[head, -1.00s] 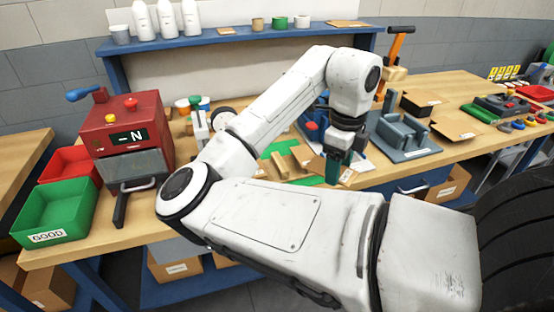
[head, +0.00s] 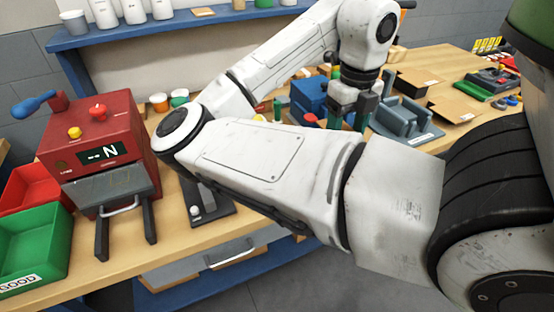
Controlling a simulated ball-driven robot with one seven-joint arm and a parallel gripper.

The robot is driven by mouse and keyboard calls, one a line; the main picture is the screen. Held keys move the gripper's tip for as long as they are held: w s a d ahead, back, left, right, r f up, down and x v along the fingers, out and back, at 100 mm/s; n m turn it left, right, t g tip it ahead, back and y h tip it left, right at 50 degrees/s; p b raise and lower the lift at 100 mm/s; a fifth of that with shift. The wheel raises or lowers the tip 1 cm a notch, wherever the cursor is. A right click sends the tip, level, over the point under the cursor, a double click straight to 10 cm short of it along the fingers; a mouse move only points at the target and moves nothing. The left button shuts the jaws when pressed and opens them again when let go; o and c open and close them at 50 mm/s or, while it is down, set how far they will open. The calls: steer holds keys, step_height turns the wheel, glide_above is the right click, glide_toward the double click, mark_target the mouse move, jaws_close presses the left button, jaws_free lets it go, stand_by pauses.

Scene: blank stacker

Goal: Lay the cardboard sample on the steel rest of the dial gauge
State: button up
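My gripper (head: 347,121) is at the upper right of centre, pointing down over the bench. Its two green fingers stand apart and nothing shows between them, though my own arm hides the area just below the tips. I cannot make out the cardboard sample. The dial gauge's dial and stem are not visible behind my arm. A dark base plate (head: 214,213) with a small pale metal cylinder (head: 195,212) shows below my arm, left of centre; I cannot tell whether it belongs to the gauge.
A red machine (head: 95,135) with a display reading "-- N" stands at left, beside red (head: 30,190) and green (head: 35,240) bins. A blue box (head: 310,95) and a grey fixture (head: 405,122) are near my gripper. A blue shelf (head: 170,32) runs behind.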

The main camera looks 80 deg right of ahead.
steer(key=w+f, duration=0.2)
steer(key=w, duration=0.2)
steer(key=w+f, duration=0.3)
steer(key=w, duration=0.1)
steer(key=w+d+f, duration=0.1)
steer(key=w+f, duration=0.2)
steer(key=w, duration=0.1)
steer(key=shift+w, duration=0.2)
steer(key=shift+w+d+f, duration=0.1)
steer(key=shift+w+f, duration=0.45)
steer(key=shift+f, duration=0.15)
steer(key=f, duration=0.2)
steer(key=p, duration=0.1)
steer(key=shift+w+f, duration=0.25)
steer(key=shift+f, duration=0.35)
steer(key=shift+f, duration=0.1)
steer(key=shift+f+b, duration=0.35)
steer(key=shift+b, duration=0.05)
steer(key=o, duration=1)
